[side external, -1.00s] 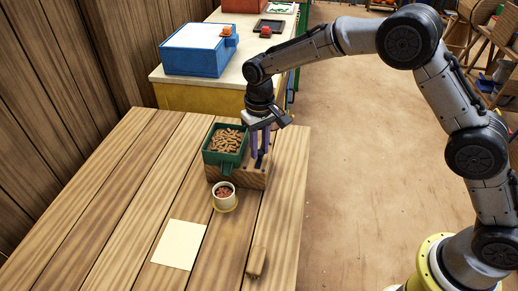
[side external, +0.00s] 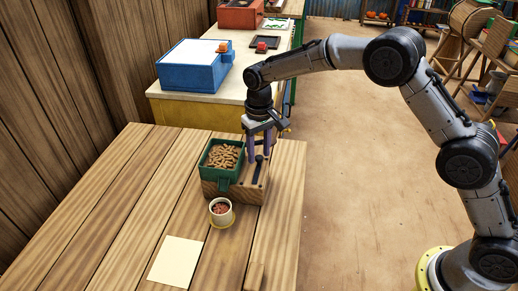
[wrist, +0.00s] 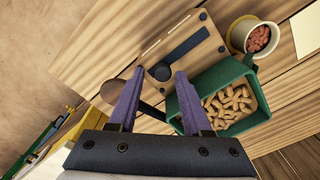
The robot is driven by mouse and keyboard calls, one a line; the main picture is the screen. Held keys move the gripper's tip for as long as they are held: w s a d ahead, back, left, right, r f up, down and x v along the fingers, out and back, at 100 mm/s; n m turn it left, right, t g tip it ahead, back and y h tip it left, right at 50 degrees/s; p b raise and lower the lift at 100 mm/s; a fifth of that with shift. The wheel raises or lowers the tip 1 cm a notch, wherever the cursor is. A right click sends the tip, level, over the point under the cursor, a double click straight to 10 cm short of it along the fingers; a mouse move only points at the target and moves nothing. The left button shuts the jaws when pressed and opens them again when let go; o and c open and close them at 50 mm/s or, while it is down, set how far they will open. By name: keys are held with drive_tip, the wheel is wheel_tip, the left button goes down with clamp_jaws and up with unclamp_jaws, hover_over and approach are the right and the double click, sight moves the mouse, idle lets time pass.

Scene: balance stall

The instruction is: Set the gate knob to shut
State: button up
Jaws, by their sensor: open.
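A green hopper (side external: 222,181) full of tan, peanut-like pieces stands on a wooden block (side external: 244,194). A dark lever (wrist: 186,53) with a round pivot end lies on the block's top; it also shows in the side view (side external: 257,171). A brown round-ended handle (wrist: 114,91) sticks out beside the block, partly behind a finger. I cannot tell which of these is the gate knob, and no shut mark is readable. My gripper (side external: 258,158) is open and empty above the block. Its purple fingertips (wrist: 158,74) appear near the lever's pivot end, with no clear contact.
A white cup (side external: 221,214) of reddish pieces stands on a yellow disc just in front of the block. A pale sheet (side external: 175,262) and a small wooden piece (side external: 255,276) lie nearer on the table. A blue box (side external: 192,68) stands on the counter behind.

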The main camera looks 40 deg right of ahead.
sight(259, 156)
wheel_tip(259, 156, up, 14)
idle(0.5)
drive_tip(key=shift+f, duration=0.1)
